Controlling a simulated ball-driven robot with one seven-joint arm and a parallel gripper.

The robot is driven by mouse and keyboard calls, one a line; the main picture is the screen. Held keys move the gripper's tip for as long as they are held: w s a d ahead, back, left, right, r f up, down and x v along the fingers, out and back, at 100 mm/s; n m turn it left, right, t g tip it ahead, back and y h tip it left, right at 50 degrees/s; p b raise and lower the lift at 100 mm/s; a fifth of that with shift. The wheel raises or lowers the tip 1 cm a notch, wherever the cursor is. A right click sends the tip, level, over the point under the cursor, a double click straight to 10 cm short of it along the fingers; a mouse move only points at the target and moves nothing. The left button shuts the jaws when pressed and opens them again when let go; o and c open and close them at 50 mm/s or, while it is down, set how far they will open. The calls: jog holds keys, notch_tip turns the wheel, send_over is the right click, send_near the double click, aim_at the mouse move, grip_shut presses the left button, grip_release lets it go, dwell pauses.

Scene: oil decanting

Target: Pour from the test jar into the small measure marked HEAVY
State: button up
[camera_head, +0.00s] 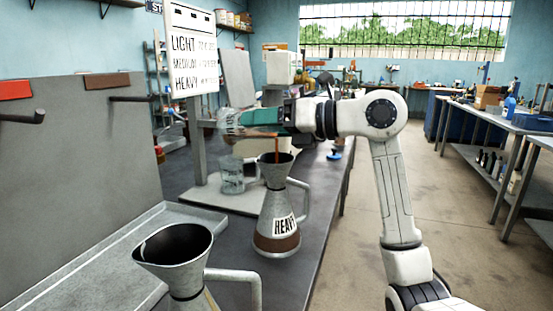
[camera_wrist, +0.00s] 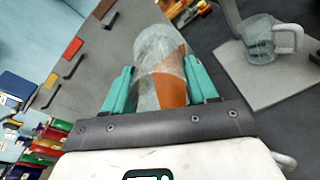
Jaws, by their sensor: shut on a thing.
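The clear test jar (camera_head: 227,121) is tipped on its side in my gripper (camera_head: 262,118), above the measures. My gripper's green fingers close on both sides of the jar (camera_wrist: 152,48) in the wrist view, with orange-brown oil inside it. A thin brown stream (camera_head: 277,146) falls from near the gripper into the funnel mouth of the small measure marked HEAVY (camera_head: 268,205). That measure stands upright on the dark bench, with a brown band near its base. The gripper hides part of the jar and its mouth in the head view.
A second grey measure (camera_head: 185,284) with a side handle stands in the near foreground. A clear handled jug (camera_head: 232,182) stands on a pale board behind the HEAVY measure, below the LIGHT, MEDIUM, HEAVY sign (camera_head: 192,50). Hooks project from the grey panel (camera_head: 75,135) at left.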

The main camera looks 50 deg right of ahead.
jog(key=shift+s+r+t+b, duration=0.1)
jog(key=shift+s+t+b, duration=0.05)
jog(key=shift+t+b, duration=0.55)
dwell(0.7)
jog(key=shift+s+d+r+t+y+b, duration=0.1)
jog(key=shift+s+r+t+y+b, duration=0.1)
jog(key=shift+r+t+y, duration=0.15)
jog(key=shift+s+r+t+y+b, duration=0.1)
jog(key=shift+r+t+y+b, duration=0.15)
jog(key=shift+r+t, duration=0.2)
dwell(0.5)
